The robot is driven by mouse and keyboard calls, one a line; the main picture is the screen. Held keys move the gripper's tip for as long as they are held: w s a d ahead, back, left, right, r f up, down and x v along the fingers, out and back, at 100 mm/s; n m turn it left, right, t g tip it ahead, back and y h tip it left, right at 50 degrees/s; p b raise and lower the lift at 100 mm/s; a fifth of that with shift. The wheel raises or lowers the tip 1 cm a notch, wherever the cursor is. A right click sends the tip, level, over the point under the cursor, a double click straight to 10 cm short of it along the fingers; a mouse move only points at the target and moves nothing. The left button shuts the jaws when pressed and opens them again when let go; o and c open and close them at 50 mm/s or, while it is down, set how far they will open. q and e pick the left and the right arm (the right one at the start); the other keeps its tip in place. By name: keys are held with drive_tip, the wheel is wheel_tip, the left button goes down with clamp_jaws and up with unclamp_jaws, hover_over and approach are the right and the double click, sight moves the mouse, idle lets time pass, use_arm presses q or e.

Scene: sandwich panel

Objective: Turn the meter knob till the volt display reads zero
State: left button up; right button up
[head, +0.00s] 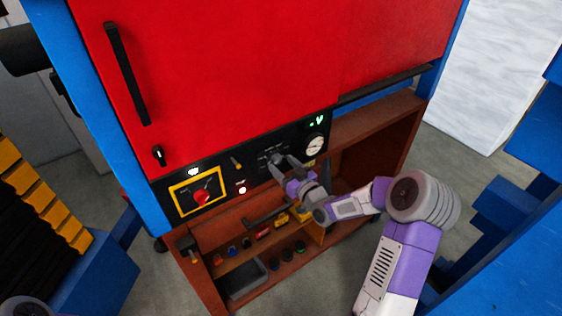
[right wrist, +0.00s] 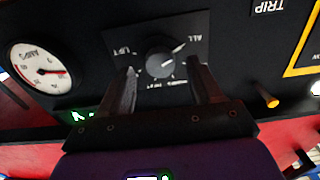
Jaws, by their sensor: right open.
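The meter knob (right wrist: 167,60) is a round dark knob with a pale pointer mark, on a dark plate with white lettering. In the head view the meter knob (head: 270,157) is on the black panel strip, partly hidden by my gripper. My right gripper (right wrist: 165,70) is open, with its fingertips on either side of the knob's lower part in the wrist picture; I cannot tell whether they touch it. It also shows in the head view (head: 281,163). The volt display (head: 317,120) glows green at the strip's right end; its digits are unreadable. My left gripper is out of view.
A round white amps gauge (head: 316,146) sits right of the knob. A red knob on a yellow-framed plate (head: 198,193) is to the left. A small yellow lever (head: 236,163) stands between. Below is a brown open shelf (head: 358,150) with small items; above is a red cabinet (head: 230,70).

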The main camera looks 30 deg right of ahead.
drive_tip(key=shift+w+a, duration=0.1)
drive_tip(key=shift+w, duration=0.85)
drive_tip(key=c, duration=1)
drive_tip(key=shift+c, duration=0.2)
drive_tip(key=shift+m, duration=0.4)
drive_tip(key=shift+m+b, duration=0.4)
drive_tip(key=shift+m, duration=0.1)
drive_tip(key=shift+f+m+b, duration=0.1)
drive_tip(key=shift+m+b, duration=0.35)
drive_tip(key=shift+m, duration=3.05)
